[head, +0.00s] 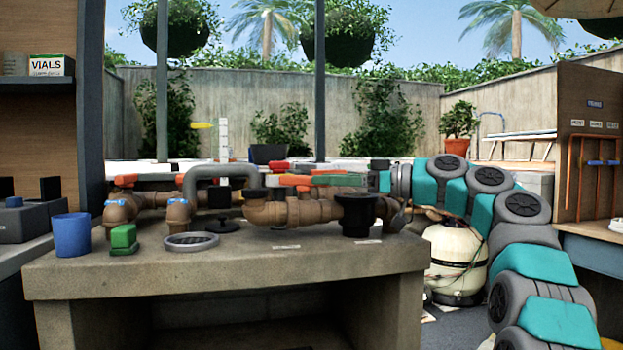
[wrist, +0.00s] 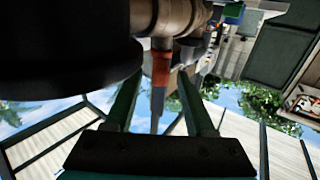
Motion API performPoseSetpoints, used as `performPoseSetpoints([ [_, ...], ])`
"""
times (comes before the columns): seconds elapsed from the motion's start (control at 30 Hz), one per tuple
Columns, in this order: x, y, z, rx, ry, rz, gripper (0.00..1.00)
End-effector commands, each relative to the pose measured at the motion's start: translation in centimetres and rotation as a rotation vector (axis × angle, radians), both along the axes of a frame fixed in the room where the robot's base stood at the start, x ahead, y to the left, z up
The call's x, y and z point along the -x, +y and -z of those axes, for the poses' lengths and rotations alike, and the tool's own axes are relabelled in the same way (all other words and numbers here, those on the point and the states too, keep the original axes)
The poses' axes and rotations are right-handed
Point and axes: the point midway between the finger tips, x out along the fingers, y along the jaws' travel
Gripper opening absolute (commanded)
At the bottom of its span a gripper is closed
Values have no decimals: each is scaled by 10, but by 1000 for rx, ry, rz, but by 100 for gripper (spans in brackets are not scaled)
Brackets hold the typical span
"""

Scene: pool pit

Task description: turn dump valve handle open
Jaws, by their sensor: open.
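Brown pipework (head: 300,212) with several orange-red valve handles lies on a concrete bench. No readable label shows which handle is the dump valve's. My gripper (head: 322,180) comes in from the right above the pipes, its green fingers pointing left. An orange handle (head: 293,180) shows just left of the fingertips. In the wrist view my gripper (wrist: 158,88) is open, and an orange-red handle (wrist: 161,70) with a grey end reaches between the two fingers. I see gaps at both sides of it; contact is not clear. A black cap (head: 356,213) stands below the gripper.
A blue cup (head: 71,235), a green block (head: 123,237) and a grey ring (head: 191,241) sit at the bench's left. A cream tank (head: 457,258) stands right of the bench. A dark round part (wrist: 70,45) fills the wrist view's upper left.

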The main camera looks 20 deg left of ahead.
Motion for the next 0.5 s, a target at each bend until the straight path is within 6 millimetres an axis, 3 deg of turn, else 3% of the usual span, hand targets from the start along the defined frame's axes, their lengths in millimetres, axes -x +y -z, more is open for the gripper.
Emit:
performPoseSetpoints([
  [0.23, -2, 35, -1, -1, 1, 0, 55],
  [0.5, -2, 41, 0, 0, 1, 0, 55],
])
